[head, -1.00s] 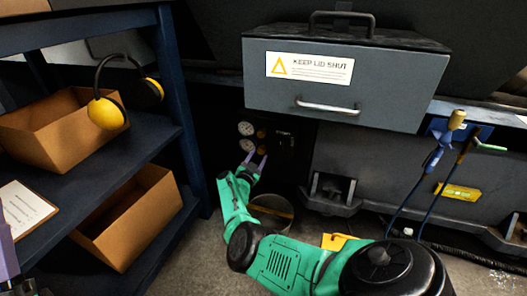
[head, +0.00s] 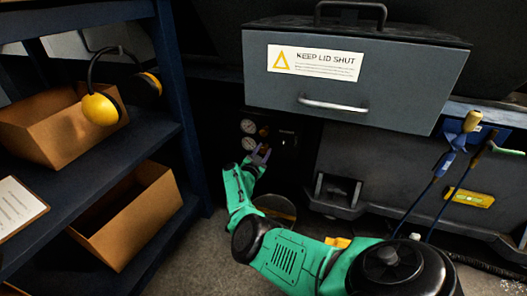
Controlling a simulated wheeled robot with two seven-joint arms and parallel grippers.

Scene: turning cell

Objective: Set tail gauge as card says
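Two round white gauges, an upper one (head: 248,127) and a lower one (head: 249,143), sit on a dark panel under the grey box. Their needles and labels are too small to read. A brass-coloured knob (head: 263,131) is beside the upper gauge. My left gripper is out of view.
A grey box (head: 400,90) marked KEEP LID SHUT overhangs the panel. Blue shelving (head: 180,110) with cardboard bins and yellow earmuffs (head: 100,108) stands left. A round pan (head: 276,208) is on the floor below. Hoses with nozzles (head: 471,121) hang at right.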

